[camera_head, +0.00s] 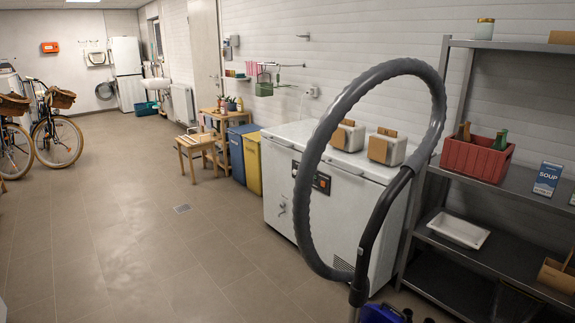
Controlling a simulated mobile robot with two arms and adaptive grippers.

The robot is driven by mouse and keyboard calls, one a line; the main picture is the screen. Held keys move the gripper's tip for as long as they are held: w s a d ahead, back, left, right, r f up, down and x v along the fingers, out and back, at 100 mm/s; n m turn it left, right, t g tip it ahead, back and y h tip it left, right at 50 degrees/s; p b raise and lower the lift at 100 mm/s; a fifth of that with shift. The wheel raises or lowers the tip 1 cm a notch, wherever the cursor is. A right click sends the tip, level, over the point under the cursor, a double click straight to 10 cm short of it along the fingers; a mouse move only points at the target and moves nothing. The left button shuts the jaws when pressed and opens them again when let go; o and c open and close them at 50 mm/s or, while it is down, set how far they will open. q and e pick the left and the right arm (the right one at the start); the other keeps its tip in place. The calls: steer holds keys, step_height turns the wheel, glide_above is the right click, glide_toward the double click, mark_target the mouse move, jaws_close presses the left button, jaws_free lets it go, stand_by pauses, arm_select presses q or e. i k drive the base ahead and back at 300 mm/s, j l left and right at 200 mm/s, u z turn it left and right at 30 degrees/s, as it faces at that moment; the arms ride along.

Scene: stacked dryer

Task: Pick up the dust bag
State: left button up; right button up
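Two white, rounded items with brown cardboard-like plates on their fronts sit on top of the white chest freezer (285,158). One is the left white item (356,139), the other the right white item (396,151). They look like dust bags, but I cannot be sure from here. The grey vacuum hose (302,200) loops up in front of the freezer and crosses close to both items in the picture. Part of a blue vacuum body (378,314) shows at the bottom edge. Neither of my grippers is in view.
A metal shelf (490,255) stands at the right with a red crate (476,160) of bottles, a soup box (547,179) and a white tray (458,230). Blue and yellow bins and a wooden stool (196,144) stand left of the freezer. The tiled floor at centre left is clear.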

mark_target(386, 146)
steer(key=i+j+u, duration=0.6)
steer(key=i+u, duration=0.15)
steer(key=i, duration=0.15)
steer(key=i+u, duration=0.4)
steer(key=i+z, duration=0.45)
steer(key=i+j+z, duration=0.1)
steer(key=i+z, duration=0.4)
steer(key=i, duration=0.2)
steer(key=i+j+z, duration=0.3)
steer(key=i+z, duration=0.15)
steer(key=i+j, duration=0.05)
